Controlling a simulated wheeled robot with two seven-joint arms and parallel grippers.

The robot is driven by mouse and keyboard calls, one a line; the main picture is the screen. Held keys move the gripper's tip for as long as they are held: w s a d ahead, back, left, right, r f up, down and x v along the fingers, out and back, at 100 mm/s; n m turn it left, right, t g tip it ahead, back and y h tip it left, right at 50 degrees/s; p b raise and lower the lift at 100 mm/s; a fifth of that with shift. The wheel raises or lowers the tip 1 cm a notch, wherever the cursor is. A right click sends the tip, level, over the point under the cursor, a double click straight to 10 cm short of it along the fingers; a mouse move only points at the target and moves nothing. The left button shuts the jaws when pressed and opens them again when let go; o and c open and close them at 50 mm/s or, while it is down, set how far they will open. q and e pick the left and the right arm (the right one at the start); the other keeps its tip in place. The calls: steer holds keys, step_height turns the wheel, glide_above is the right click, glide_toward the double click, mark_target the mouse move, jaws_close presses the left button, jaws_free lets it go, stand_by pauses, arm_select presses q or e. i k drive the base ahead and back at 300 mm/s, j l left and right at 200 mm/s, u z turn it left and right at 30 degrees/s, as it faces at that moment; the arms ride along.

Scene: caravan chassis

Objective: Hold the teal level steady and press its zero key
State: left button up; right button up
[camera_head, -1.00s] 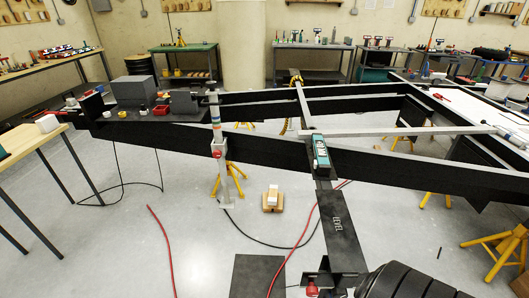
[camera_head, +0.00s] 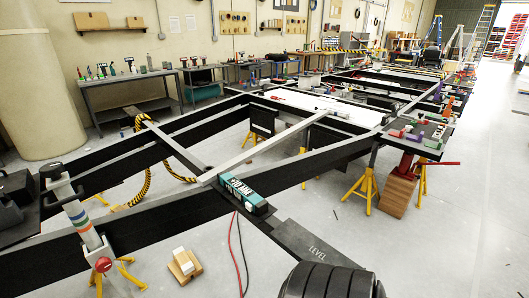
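The teal level (camera_head: 243,193) lies on the black chassis frame, where a dark crossbar meets the near long rail. Its near face carries a pale display or lettering too small to read. I cannot make out the zero key. A dark plate marked LEVEL (camera_head: 308,246) runs from there toward the lower right. Neither of my grippers is in view.
A grey bar (camera_head: 262,146) crosses the frame behind the level. A jockey-wheel post (camera_head: 83,222) with a red knob stands at left, and a black tyre (camera_head: 330,281) is at the bottom. Yellow stands (camera_head: 363,185) support the chassis. A wood block with a white piece (camera_head: 184,264) lies on the open floor.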

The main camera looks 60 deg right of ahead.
mark_target(249, 207)
steer(key=i+l+z, duration=0.15)
steer(key=z, duration=0.35)
steer(key=i+z, duration=0.35)
steer(key=z, duration=0.15)
steer(key=i+z, duration=0.25)
steer(key=z, duration=0.2)
steer(key=i+j+z, duration=0.2)
steer(key=z, duration=0.3)
steer(key=i+j+z, duration=0.25)
steer(key=z, duration=0.25)
